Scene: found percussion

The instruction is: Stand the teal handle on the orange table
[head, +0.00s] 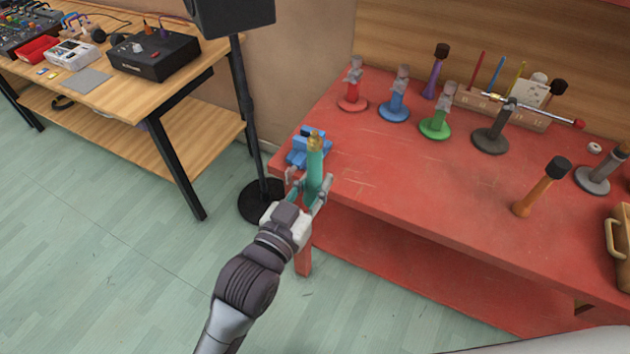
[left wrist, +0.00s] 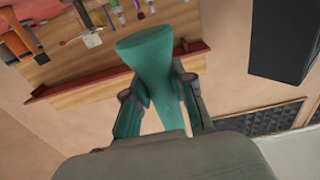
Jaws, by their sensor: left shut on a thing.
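My right gripper is not in view.
A blue block-like tool (head: 299,156) sits on the table's left corner, behind the handle. Red (head: 353,98), blue (head: 394,107), green (head: 436,124) and dark (head: 490,138) stands line the back. The front middle is clear.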

